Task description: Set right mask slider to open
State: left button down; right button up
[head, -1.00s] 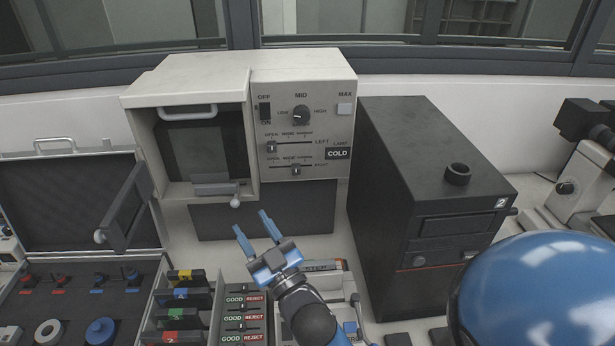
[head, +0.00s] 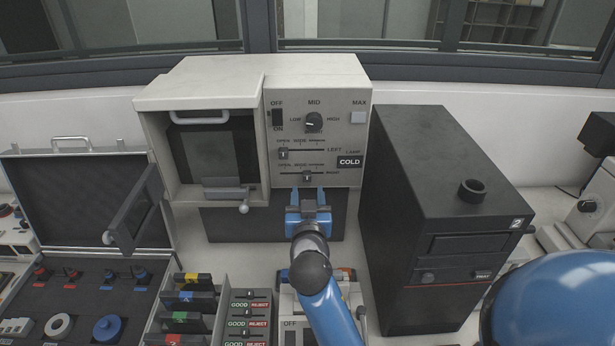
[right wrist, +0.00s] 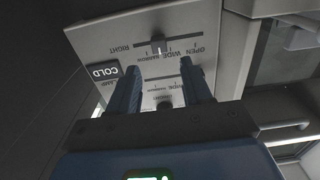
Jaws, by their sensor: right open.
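The right mask slider (head: 307,176) is a small dark knob on the lower horizontal slot of the cream lamp panel, marked RIGHT. It stands between WIDE and NARROW, right of the OPEN mark. It also shows near the top of the right wrist view (right wrist: 158,42), which sees the panel upside down. My right gripper (head: 308,192) points at the panel just below this slider, fingers apart and empty. In the right wrist view the two fingertips (right wrist: 161,67) lie either side of the knob's line, without visible contact. My left gripper is not in view.
The left mask slider (head: 283,153) sits just above, at its OPEN end. A round knob (head: 313,122) and switch (head: 277,117) are higher. A lever (head: 243,207) sticks out at left. A black box (head: 440,170) stands close on the right.

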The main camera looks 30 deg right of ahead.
aim_at(307, 177)
jog(key=shift+p+x, duration=0.75)
jog(key=shift+x, duration=2.3)
grip_shut()
